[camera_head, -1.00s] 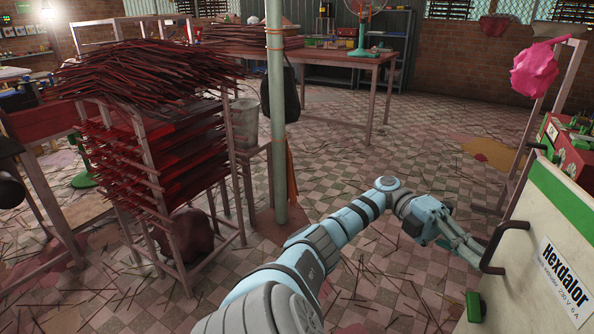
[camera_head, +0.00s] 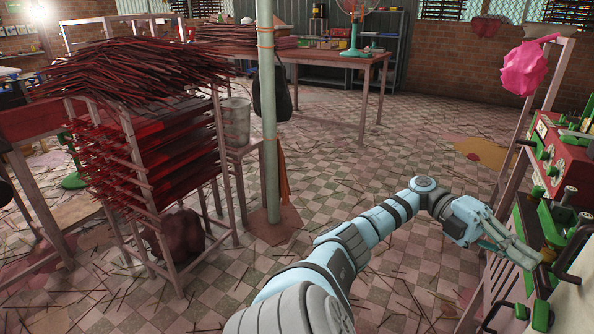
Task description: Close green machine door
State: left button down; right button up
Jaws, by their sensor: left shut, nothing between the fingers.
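The green machine (camera_head: 528,222) stands at the right edge, with green parts and dark knobs on top. A pale panel (camera_head: 578,305), which looks like its door, shows only in part at the lower right corner. A black handle (camera_head: 568,262) sits at that panel's upper edge. My left gripper (camera_head: 532,260) is shut and empty, reaching in beside the machine just left of this handle. I cannot tell whether its fingertips touch the handle or panel. The door's label and most of its face are out of view. My right gripper is not in view.
A red machine (camera_head: 566,158) stands behind the green one, and a pink lump (camera_head: 524,68) hangs on a post. A rack of dark red incense sticks (camera_head: 150,150) and a green pole (camera_head: 267,120) stand at left. The tiled floor in the middle is mostly open, with scattered sticks.

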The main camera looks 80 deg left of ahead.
pick_arm(q)
jog(key=v, duration=0.7)
jog(key=shift+s+a, duration=0.15)
jog(key=shift+a, duration=0.1)
